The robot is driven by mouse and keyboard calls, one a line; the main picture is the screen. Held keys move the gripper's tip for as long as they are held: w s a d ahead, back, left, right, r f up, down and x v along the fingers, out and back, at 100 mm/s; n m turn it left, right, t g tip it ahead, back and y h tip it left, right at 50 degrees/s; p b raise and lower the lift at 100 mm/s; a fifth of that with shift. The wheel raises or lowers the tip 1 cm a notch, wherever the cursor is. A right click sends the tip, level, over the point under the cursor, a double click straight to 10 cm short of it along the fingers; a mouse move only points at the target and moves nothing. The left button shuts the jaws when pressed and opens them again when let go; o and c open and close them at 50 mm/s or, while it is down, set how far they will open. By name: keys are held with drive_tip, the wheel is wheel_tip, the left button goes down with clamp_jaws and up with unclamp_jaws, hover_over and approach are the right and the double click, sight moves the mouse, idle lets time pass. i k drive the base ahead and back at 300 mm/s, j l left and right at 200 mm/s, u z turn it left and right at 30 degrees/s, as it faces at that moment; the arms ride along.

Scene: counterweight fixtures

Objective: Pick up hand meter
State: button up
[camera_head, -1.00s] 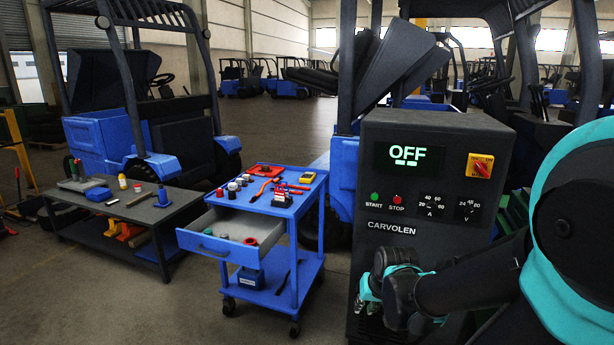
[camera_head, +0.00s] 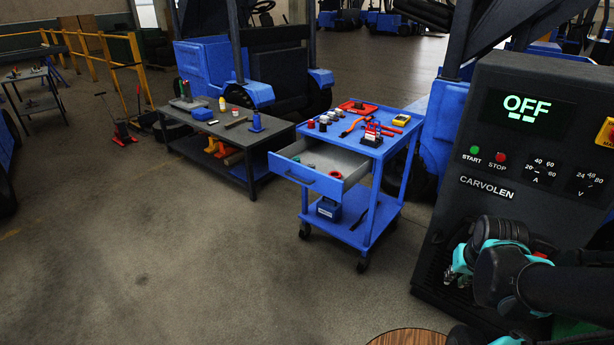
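The hand meter (camera_head: 402,116) looks like a small yellow device with a dark face. It lies at the right back corner of the blue cart's top (camera_head: 383,149). My gripper (camera_head: 456,272) is low at the right, in front of the dark Carvolen cabinet (camera_head: 470,220), well apart from the meter. Its fingers are small and partly hidden by the wrist, so whether they are open or shut does not show. No object is visible in it.
The cart's drawer (camera_head: 318,178) stands open toward the left. Red tools (camera_head: 373,130) and small parts crowd the cart top beside the meter. A low dark table (camera_head: 263,138) stands left of the cart. A round wooden top (camera_head: 408,338) shows at the bottom edge.

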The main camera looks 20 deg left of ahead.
sight(401, 120)
drive_tip(key=i+j+z, duration=0.1)
drive_tip(key=j, duration=0.25)
drive_tip(key=i+j, duration=0.2)
drive_tip(key=j, duration=0.2)
drive_tip(key=i+j+z, duration=0.15)
drive_tip(key=j, duration=0.2)
drive_tip(key=i+j+z, duration=0.1)
drive_tip(key=j, duration=0.25)
drive_tip(key=i+j, duration=0.15)
drive_tip(key=j, duration=0.25)
drive_tip(key=i+j+z, duration=0.15)
drive_tip(key=j, duration=0.25)
